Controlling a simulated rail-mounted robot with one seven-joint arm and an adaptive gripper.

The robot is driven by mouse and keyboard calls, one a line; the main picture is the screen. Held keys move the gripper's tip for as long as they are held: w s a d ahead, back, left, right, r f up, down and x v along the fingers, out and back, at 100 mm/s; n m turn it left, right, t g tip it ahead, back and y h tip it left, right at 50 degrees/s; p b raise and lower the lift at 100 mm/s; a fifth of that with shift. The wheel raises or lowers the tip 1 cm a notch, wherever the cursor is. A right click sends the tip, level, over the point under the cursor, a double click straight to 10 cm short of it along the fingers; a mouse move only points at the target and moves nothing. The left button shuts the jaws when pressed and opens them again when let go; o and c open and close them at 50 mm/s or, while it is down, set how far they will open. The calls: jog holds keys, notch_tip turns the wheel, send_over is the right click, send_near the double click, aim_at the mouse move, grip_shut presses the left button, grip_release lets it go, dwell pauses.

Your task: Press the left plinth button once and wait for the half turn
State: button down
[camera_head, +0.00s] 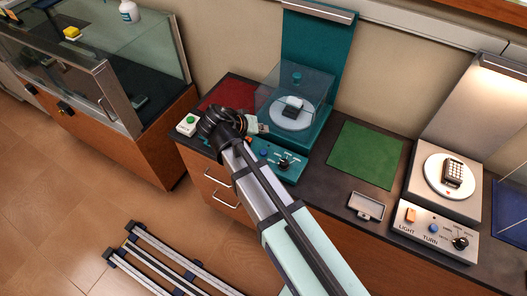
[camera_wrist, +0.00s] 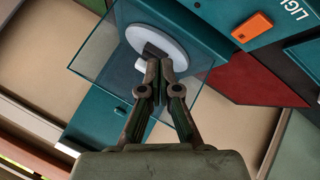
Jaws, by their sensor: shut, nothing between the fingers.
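The left plinth (camera_head: 317,117) is teal, with a white round turntable (camera_head: 292,113) under a clear cover (camera_head: 312,88). A small black-and-white item (camera_head: 293,104) sits on the disc. Its front panel has a blue button (camera_head: 264,152), a dark knob (camera_head: 284,163) and an orange button (camera_head: 248,140) partly behind my arm. My gripper (camera_head: 264,129) is shut and empty, above the plinth's left front near the cover. In the wrist view my fingertips (camera_wrist: 160,66) overlap the disc (camera_wrist: 155,40); the orange LIGHT button (camera_wrist: 252,26) is at upper right. The blue button is not recognisable there.
A second, pale plinth (camera_head: 474,208) with orange and blue buttons stands at right. Between them lie a green mat (camera_head: 366,155) and a small grey tray (camera_head: 367,206). A white box with a green button (camera_head: 187,124) is left of my wrist, near a red mat (camera_head: 227,95).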

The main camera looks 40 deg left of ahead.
aim_at(262, 153)
jog(key=shift+f+b, duration=2.2)
jog(key=shift+f, duration=2.15)
jog(key=shift+f+b, duration=0.4)
jog(key=shift+f, duration=0.05)
